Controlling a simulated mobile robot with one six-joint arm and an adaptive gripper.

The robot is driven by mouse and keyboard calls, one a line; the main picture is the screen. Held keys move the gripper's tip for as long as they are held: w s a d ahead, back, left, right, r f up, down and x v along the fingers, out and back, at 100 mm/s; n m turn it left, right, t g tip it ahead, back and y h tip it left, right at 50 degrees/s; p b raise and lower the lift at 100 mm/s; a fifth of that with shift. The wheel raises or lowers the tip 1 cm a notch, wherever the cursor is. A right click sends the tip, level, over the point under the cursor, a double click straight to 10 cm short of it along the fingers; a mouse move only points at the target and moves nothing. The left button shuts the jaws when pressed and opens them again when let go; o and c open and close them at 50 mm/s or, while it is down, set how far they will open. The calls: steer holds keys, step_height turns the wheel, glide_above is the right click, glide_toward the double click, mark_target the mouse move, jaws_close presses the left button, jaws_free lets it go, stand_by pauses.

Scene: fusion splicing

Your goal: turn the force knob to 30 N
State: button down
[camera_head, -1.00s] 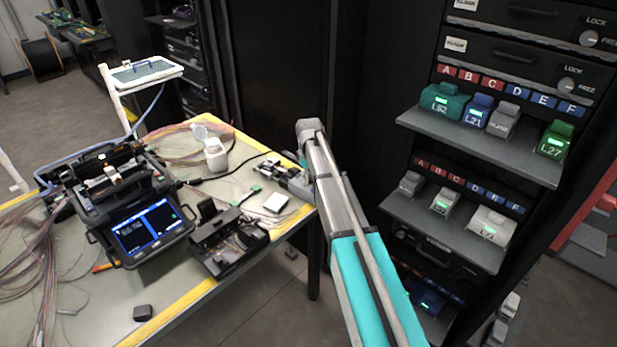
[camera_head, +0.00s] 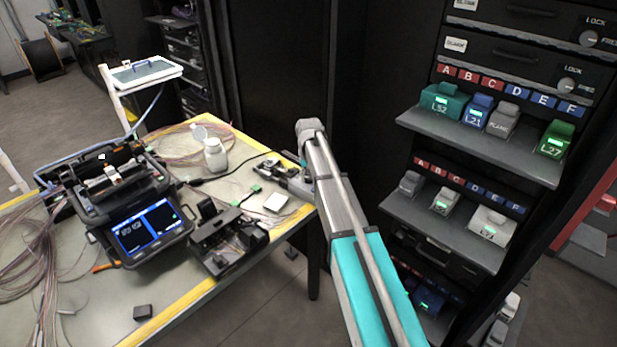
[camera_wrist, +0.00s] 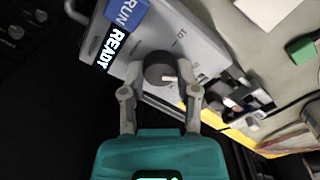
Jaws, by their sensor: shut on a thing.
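The force knob is a dark round knob (camera_wrist: 158,68) with a pale pointer mark, on a grey device (camera_wrist: 200,32) in the wrist view. The marking "10" shows beside it; other scale marks are too small or hidden to read. My gripper (camera_wrist: 158,82) has one finger on each side of the knob and is shut on it. In the head view, my arm reaches to the table's right edge and hides most of the device (camera_head: 296,184).
A dark rack (camera_head: 480,130) with shelves of coloured modules stands close to the right of my arm.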

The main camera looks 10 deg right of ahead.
steer(key=m, duration=0.6)
steer(key=shift+s+m, duration=0.1)
steer(key=shift+m, duration=0.2)
steer(key=m, duration=0.5)
steer(key=shift+m, duration=0.3)
steer(key=shift+c, duration=1.7)
jaws_free()
